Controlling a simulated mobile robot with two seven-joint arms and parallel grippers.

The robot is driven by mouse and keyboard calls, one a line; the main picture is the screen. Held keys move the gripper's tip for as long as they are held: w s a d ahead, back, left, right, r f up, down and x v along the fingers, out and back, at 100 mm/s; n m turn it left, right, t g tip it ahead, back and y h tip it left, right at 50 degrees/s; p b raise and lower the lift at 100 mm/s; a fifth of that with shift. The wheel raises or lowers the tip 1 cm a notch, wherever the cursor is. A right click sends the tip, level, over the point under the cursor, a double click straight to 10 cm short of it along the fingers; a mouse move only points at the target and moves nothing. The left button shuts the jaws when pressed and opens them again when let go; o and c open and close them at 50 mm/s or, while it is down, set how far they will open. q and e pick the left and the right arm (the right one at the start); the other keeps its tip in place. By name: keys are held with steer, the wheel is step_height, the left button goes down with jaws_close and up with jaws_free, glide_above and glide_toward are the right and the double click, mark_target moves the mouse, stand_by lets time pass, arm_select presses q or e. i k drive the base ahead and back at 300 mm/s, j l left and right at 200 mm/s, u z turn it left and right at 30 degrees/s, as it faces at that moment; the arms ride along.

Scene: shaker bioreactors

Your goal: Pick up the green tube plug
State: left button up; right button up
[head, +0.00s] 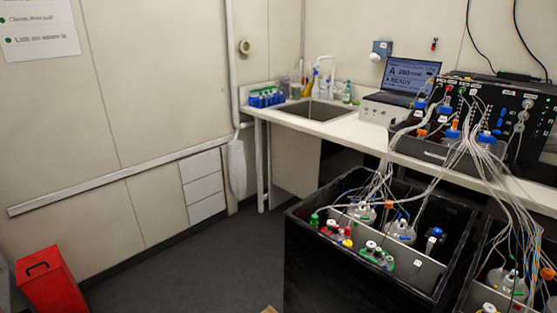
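A small green piece (315,219) sits at the left inside the black open box (318,268), near its front-left wall. It may be the green tube plug, but it is too small to tell. Red and yellow pieces (346,238) lie close to its right. A green base with white and red caps (377,254) is further right in the same box. Neither of my grippers shows in the head view.
Flasks (400,231) with many loose tubes stand in the box, and tubes run up to black control units (512,118) on the bench (345,128). A second box (470,296) is at right. A red bin (52,285) stands at lower left. The floor (200,262) between is clear.

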mark_target(314, 222)
steer(key=l+z, duration=0.35)
steer(key=i+l+z, duration=0.15)
steer(key=z, duration=0.15)
steer(key=k+j, duration=0.1)
steer(key=j, duration=0.3)
steer(key=j+z, duration=0.1)
steer(key=j, duration=0.3)
steer(key=k+j, duration=0.15)
steer(key=j, duration=0.2)
steer(key=i+j+z, duration=0.1)
steer(key=j, duration=0.3)
steer(key=i+j+z, duration=0.1)
steer(key=j, duration=0.35)
steer(key=i+j+z, duration=0.15)
steer(key=i+j, duration=0.5)
steer(key=i, duration=0.15)
